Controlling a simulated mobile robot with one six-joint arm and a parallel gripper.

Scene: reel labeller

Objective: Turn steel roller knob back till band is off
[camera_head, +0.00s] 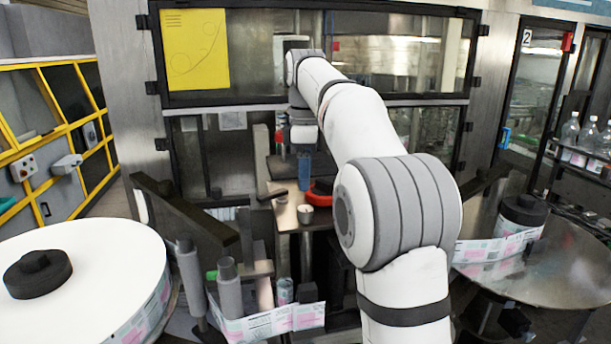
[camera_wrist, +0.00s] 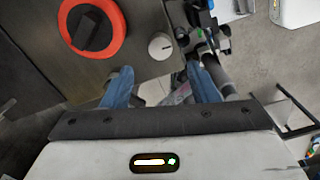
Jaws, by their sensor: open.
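A small round silver knob (camera_head: 305,213) stands on the machine's panel, just in front of a red-ringed switch. The wrist view shows the knob (camera_wrist: 160,46) from above, with a dark mark on its face. My gripper (camera_wrist: 162,82) is open, its blue fingers apart, with the knob ahead of the gap and untouched as far as I see. In the head view my gripper (camera_head: 304,170) hangs close to the knob. The printed label band (camera_head: 268,323) runs past grey rollers (camera_head: 228,285) at the lower left. I cannot tell how any band lies at the steel roller.
A black switch on a red ring (camera_wrist: 92,28) sits beside the knob. A large white reel (camera_head: 95,250) stands at left, a steel disc (camera_head: 540,262) at right. A framed glass guard (camera_head: 400,65) spans the back. Bottles (camera_head: 570,130) stand on the right shelf.

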